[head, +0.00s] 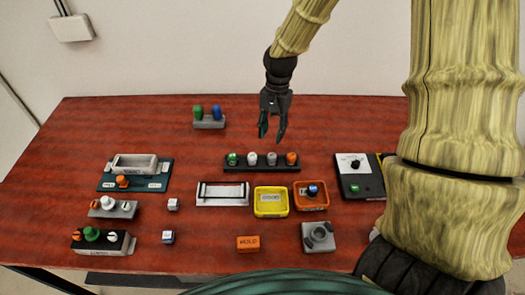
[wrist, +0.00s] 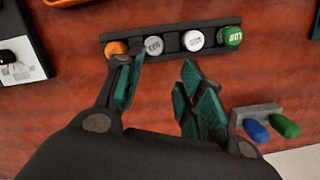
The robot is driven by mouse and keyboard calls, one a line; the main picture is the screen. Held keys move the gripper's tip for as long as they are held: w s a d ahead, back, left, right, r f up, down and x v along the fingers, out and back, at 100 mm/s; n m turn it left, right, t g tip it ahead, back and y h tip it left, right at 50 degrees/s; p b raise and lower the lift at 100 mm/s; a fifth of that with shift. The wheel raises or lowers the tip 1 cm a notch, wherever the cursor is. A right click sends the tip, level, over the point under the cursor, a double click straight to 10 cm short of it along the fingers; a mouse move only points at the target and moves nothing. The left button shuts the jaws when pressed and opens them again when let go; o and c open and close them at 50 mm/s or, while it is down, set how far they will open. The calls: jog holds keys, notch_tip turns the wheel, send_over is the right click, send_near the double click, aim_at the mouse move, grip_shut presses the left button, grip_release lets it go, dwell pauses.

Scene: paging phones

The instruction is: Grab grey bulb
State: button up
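The grey bulb (head: 272,159) stands in a black strip holder (head: 262,168) near the middle of the table, between a white bulb (head: 251,158) and an orange bulb (head: 291,158). In the wrist view the grey bulb (wrist: 154,45) is second from the left. My gripper (head: 271,134) is open and empty, with its fingers pointing down above and behind the strip. In the wrist view my gripper (wrist: 158,70) has its fingertips apart, just short of the strip. The grey bulb lies just beyond the gap between them.
A green bulb (head: 232,159) ends the strip. A grey holder (head: 209,124) with green and blue bulbs stands behind to the left. Yellow (head: 271,214) and orange (head: 311,208) trays stand in front of the strip. The back right of the table looks clear.

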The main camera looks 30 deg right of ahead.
aim_at(273, 155)
jog(key=s, duration=0.1)
jog(key=s+f, duration=0.1)
jog(key=s, duration=0.1)
jog(key=shift+f+p, duration=0.3)
jog(key=shift+s+f, duration=0.1)
jog(key=shift+f, duration=0.1)
jog(key=w+f, duration=0.2)
jog(key=shift+w+a+f, duration=0.2)
jog(key=shift+w+a, duration=0.05)
jog(key=shift+w, duration=0.05)
jog(key=shift+s+f+p, duration=0.2)
jog(key=shift+p, duration=0.25)
jog(key=shift+s+f+p, duration=0.4)
jog(key=shift+s+p, duration=0.05)
jog(key=shift+s, duration=0.4)
jog(key=shift+w+a+f+p, duration=0.1)
jog(key=shift+w+f+p, duration=0.1)
jog(key=shift+f, duration=0.6)
jog(key=shift+w+a+f+p, duration=0.1)
jog(key=shift+w+f+p, duration=0.05)
jog(key=shift+f, duration=0.6)
jog(key=shift+s, duration=0.25)
jog(key=shift+w, duration=0.2)
jog(key=c, duration=0.5)
jog(key=shift+s, duration=0.15)
jog(key=shift+c, duration=0.9)
